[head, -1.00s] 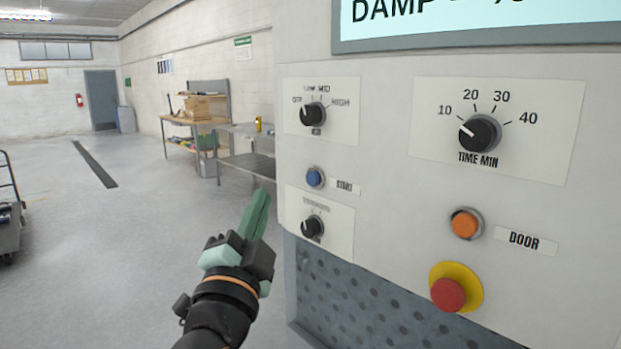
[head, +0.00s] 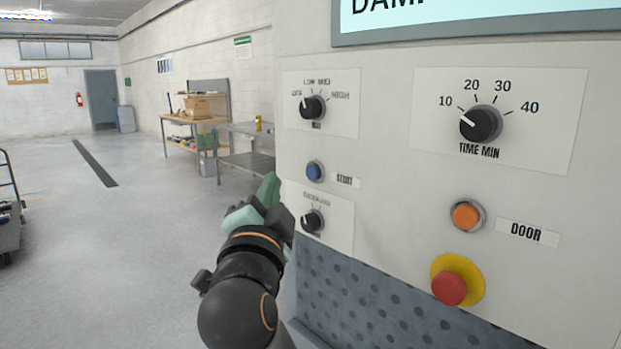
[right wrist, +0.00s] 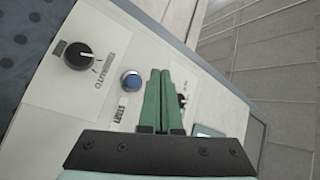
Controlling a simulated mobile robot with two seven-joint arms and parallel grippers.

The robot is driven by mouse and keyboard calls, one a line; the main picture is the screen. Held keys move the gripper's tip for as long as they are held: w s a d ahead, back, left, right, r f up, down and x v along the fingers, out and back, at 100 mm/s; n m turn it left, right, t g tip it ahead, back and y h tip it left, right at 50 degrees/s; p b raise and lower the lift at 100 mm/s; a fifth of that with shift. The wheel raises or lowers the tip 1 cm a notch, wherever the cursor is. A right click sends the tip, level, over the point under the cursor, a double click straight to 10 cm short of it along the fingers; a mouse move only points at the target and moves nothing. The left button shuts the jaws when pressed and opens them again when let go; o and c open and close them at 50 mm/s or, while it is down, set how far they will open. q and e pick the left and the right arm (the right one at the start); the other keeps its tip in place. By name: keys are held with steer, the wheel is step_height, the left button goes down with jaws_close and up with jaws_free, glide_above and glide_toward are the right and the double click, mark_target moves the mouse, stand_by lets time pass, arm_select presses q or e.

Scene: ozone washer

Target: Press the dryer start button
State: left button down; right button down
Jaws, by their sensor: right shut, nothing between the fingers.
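The blue start button (head: 315,171) sits on the left part of the dryer's front panel, with a START label (head: 345,181) to its right. In the right wrist view the blue button (right wrist: 131,81) shows just left of the fingers. My right gripper (head: 270,184) is shut and empty, its green fingers pointing up toward the panel, left of and slightly below the button in the head view. The fingers also show in the right wrist view (right wrist: 161,74). I see no contact with the button; the exact gap is unclear. My left gripper is not in view.
Around the button are a heat knob (head: 312,107) above and another knob (head: 312,221) below. The time knob (head: 481,124), orange door button (head: 466,215) and red emergency button (head: 449,288) are to the right. Open floor (head: 120,260) lies left; a cart (head: 10,215) stands at the far left.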

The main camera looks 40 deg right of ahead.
mark_target(313, 172)
steer(key=shift+w+d+p, duration=0.15)
steer(key=shift+d+p, duration=0.25)
steer(key=shift+d, duration=2)
steer(key=shift+d+p, duration=0.4)
steer(key=shift+p, duration=0.1)
